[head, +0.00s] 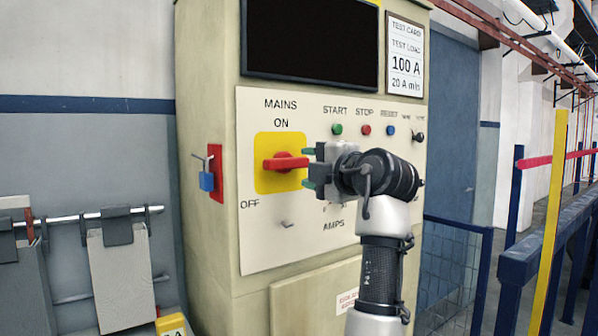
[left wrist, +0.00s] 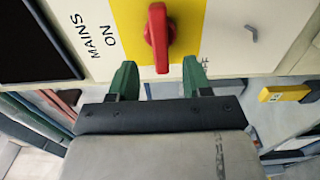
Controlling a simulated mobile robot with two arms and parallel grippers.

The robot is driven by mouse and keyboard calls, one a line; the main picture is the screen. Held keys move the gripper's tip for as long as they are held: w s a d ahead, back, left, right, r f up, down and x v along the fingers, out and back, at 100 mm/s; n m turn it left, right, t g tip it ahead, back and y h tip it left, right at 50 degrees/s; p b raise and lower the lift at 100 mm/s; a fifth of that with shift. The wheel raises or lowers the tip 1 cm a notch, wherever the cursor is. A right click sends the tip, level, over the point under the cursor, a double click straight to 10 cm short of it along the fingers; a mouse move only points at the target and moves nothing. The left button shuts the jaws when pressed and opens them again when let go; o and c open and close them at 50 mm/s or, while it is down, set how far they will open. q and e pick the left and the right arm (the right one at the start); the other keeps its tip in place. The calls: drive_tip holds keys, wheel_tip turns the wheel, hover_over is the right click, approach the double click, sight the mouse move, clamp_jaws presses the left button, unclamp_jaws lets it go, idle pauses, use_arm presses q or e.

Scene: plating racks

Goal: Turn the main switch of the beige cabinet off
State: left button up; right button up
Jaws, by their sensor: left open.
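The beige cabinet (head: 207,285) stands in the middle of the head view. Its main switch is a red handle (head: 285,162) on a yellow plate (head: 263,181), under the label MAINS ON; OFF is printed at the lower left. The handle lies roughly horizontal across the plate. My left gripper (head: 309,168) is open in front of the panel, just right of the handle. In the left wrist view the handle (left wrist: 157,38) points down between the two green fingers (left wrist: 160,78). Whether it touches them I cannot tell. My right gripper is not in view.
Start, stop and reset buttons (head: 366,130) sit on the panel above my left gripper. A blue padlock (head: 207,181) hangs on a red plate on the cabinet's left side. Grey sheets hang from a rail (head: 75,217) at left. A blue railing (head: 545,235) stands at right.

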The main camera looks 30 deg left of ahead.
use_arm(q)
drive_tip(key=shift+b+v, duration=0.35)
drive_tip(key=shift+v, duration=2)
